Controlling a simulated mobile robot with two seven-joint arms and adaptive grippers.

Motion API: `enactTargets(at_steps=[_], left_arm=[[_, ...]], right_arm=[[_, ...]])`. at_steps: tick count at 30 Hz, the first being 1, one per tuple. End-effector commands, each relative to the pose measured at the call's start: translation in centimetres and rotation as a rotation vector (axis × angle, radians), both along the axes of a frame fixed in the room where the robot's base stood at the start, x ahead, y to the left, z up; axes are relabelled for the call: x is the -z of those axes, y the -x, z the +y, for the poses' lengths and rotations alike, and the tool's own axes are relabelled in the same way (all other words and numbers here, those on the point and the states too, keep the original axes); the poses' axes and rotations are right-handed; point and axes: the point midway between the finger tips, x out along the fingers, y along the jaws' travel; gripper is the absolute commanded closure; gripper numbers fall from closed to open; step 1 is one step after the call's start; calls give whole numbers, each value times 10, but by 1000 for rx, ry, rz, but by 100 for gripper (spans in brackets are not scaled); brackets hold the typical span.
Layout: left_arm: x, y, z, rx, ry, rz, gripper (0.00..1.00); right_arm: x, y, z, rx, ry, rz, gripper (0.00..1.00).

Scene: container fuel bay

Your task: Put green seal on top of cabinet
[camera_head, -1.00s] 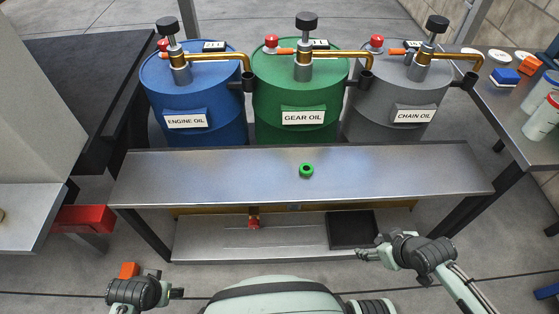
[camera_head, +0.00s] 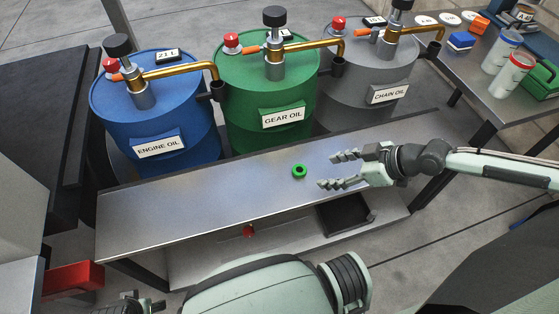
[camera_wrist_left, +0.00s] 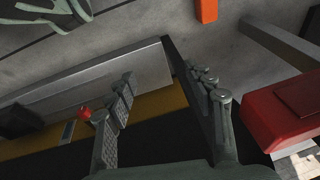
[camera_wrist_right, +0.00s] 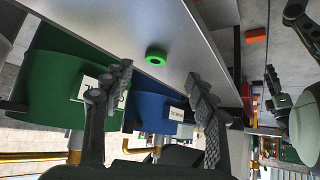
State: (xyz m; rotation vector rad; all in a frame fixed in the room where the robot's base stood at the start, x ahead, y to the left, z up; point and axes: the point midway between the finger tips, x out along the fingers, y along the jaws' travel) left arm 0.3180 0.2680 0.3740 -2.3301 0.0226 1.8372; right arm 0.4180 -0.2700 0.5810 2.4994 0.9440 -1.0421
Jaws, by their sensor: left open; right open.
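The green seal (camera_head: 299,171) is a small ring lying on the metal bench top (camera_head: 180,204), in front of the green drum. My right gripper (camera_head: 338,170) is open and empty, just to the right of the seal, its fingers pointing at it. In the right wrist view the seal (camera_wrist_right: 156,57) shows beyond the open fingers (camera_wrist_right: 160,88). My left gripper (camera_wrist_left: 168,95) is open and empty, low near the bench's front left. In the head view only part of it shows at the bottom edge. I cannot identify the cabinet for certain.
Blue (camera_head: 160,115), green (camera_head: 266,95) and grey (camera_head: 367,75) oil drums with pumps stand behind the bench. A side table (camera_head: 490,98) at the right holds bottles and caps. A red block (camera_head: 72,278) juts out at lower left. The bench top left of the seal is clear.

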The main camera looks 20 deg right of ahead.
Motion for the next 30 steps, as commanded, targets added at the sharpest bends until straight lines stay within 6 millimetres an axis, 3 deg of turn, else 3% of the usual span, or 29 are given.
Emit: enactTargets(at_steps=[7,21,30], left_arm=[[-2,-1,-1,-1,1,-3,47],[-17,-5,-1,-2,-4,-10,47],[-19,-6,-1,-2,-4,-10,47]], right_arm=[[4,-4,2,1,-4,-2,42],[43,-42,29,1,-4,-3,42],[52,-47,34,-1,-1,0,42]])
